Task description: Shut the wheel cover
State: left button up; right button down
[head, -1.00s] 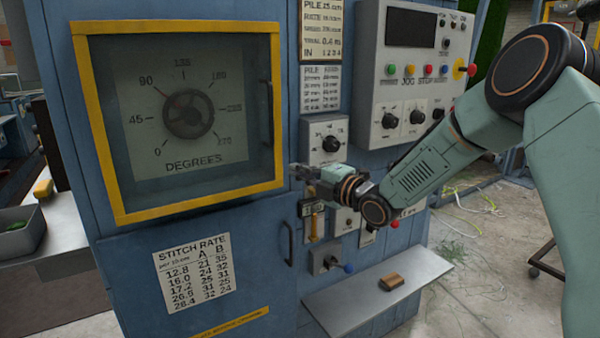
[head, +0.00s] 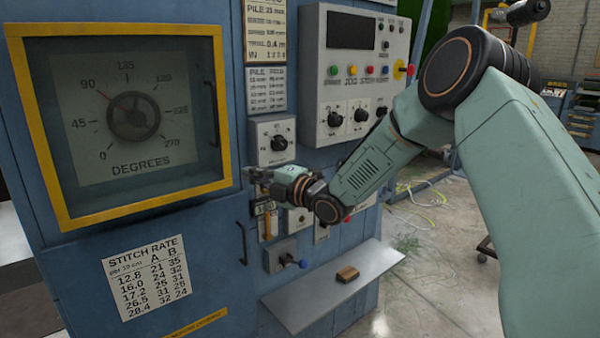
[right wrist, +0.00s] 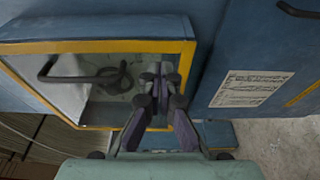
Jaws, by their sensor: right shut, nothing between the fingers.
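The wheel cover (head: 226,130) is a clear pane in a yellow frame on the blue cabinet. Behind it are a dark handwheel (head: 133,118) and a degree dial, with the red pointer near 90. The cover lies over the wheel; I cannot tell whether it is fully flush. A dark handle (head: 210,113) is on its right side. My right gripper (head: 250,174) is shut and empty, just right of the frame's lower right side. In the right wrist view, my shut fingers (right wrist: 160,72) overlap the cover's yellow frame (right wrist: 90,46); contact is unclear. My left gripper is out of view.
A control panel (head: 355,75) with buttons and knobs is at upper right. A knob box (head: 273,140) sits above my gripper.

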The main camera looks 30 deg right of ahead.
jog(key=s+d, duration=0.3)
jog(key=d, duration=0.7)
jog(key=s+a+f+m+g+h+b, duration=0.15)
jog(key=s+a+f+m, duration=0.25)
jog(key=f+m, duration=0.4)
jog(key=s+a+f+m+g+h, duration=0.1)
jog(key=s+a+f+m+g, duration=0.3)
jog(key=f, duration=0.5)
jog(key=s+a+f+m+g+h+b, duration=0.1)
jog(key=s+a+f+m, duration=0.35)
jog(key=f+m, duration=0.4)
pick_arm(q)
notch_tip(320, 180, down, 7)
jog(key=b, duration=0.5)
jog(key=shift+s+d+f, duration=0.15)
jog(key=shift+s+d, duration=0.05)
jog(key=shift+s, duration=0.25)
pick_arm(e)
jog(key=s+a+f+g, duration=0.2)
jog(key=s+f, duration=0.5)
jog(key=s, duration=0.5)
jog(key=s+a+f+m+g+h, duration=0.1)
jog(key=s+f+g, duration=0.4)
jog(key=s, duration=0.7)
jog(key=s+a+f+m+g+h, duration=0.1)
jog(key=s+a+f+g, duration=0.2)
jog(key=s+f, duration=0.6)
jog(key=s, duration=0.3)
